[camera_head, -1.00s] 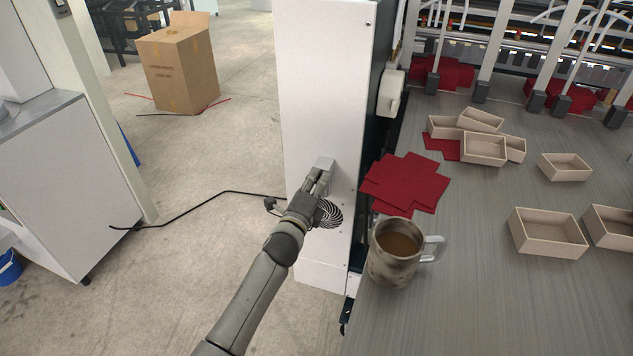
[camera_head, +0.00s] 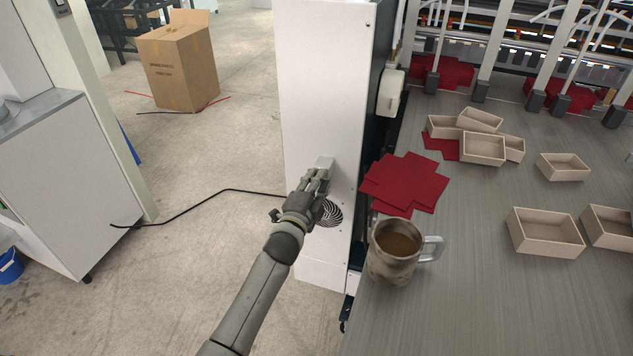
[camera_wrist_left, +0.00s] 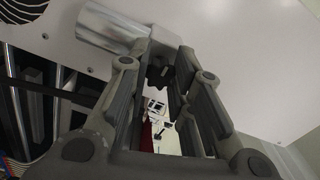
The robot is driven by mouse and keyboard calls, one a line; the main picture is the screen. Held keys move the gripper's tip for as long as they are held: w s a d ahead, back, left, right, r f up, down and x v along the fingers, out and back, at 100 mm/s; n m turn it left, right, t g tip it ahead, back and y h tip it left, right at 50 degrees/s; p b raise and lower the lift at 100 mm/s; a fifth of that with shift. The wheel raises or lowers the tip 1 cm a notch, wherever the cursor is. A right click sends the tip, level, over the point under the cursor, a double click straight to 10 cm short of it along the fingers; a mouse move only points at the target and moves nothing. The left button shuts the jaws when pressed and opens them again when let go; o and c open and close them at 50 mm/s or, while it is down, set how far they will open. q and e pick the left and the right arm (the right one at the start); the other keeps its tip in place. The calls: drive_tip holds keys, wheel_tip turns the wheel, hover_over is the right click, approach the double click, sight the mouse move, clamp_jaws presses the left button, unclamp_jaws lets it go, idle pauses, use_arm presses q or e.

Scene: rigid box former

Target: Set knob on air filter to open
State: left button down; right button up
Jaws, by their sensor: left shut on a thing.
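The air filter (camera_head: 324,163) is a small grey housing on the white side panel of the machine, above a round black vent. My left gripper (camera_head: 316,181) is at the filter, its fingers just below the housing and covering the knob in the head view. In the left wrist view the filter's silvery body (camera_wrist_left: 112,24) is at the top left. A small dark knob (camera_wrist_left: 159,76) sits between the fingers of my left gripper (camera_wrist_left: 166,70), which is shut on it. The knob's exact setting cannot be read. My right gripper is not in view.
A metal mug (camera_head: 393,268) with brown liquid stands near the table's edge, right of my arm. Red card blanks (camera_head: 407,182) and several open beige boxes (camera_head: 548,236) lie on the grey table. A black cable (camera_head: 190,208) crosses the floor. A cardboard box (camera_head: 177,72) stands behind.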

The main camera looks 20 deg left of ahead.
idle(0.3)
use_arm(q)
drive_tip(key=c, duration=1.2)
unclamp_jaws()
drive_tip(key=shift+c, duration=0.2)
drive_tip(key=s, duration=1.2)
drive_tip(key=shift+a, duration=0.25)
drive_tip(key=shift+f, duration=0.15)
drive_tip(key=s+f+n+g, duration=0.2)
drive_tip(key=s+f+g, duration=0.15)
drive_tip(key=f, duration=0.75)
drive_tip(key=s+f+n+g, duration=0.2)
drive_tip(key=s+f, duration=0.3)
drive_tip(key=f, duration=0.6)
drive_tip(key=s+f+n+g, duration=0.2)
drive_tip(key=s+f+g, duration=0.15)
drive_tip(key=f, duration=0.75)
drive_tip(key=s+a+f+n+g, duration=0.1)
drive_tip(key=s+f, duration=0.5)
drive_tip(key=s, duration=0.6)
drive_tip(key=s+a+f+n+g, duration=0.1)
drive_tip(key=s+f+n+g, duration=0.2)
drive_tip(key=s+f, duration=0.4)
drive_tip(key=s+a+f+n+g, duration=0.1)
drive_tip(key=s+f+n+g, duration=0.2)
drive_tip(key=s, duration=1.4)
wheel_tip(320, 180, down, 4)
drive_tip(key=shift+s+f+g+y, duration=0.1)
drive_tip(key=shift+s+g+y, duration=0.2)
drive_tip(key=shift+s+g, duration=0.15)
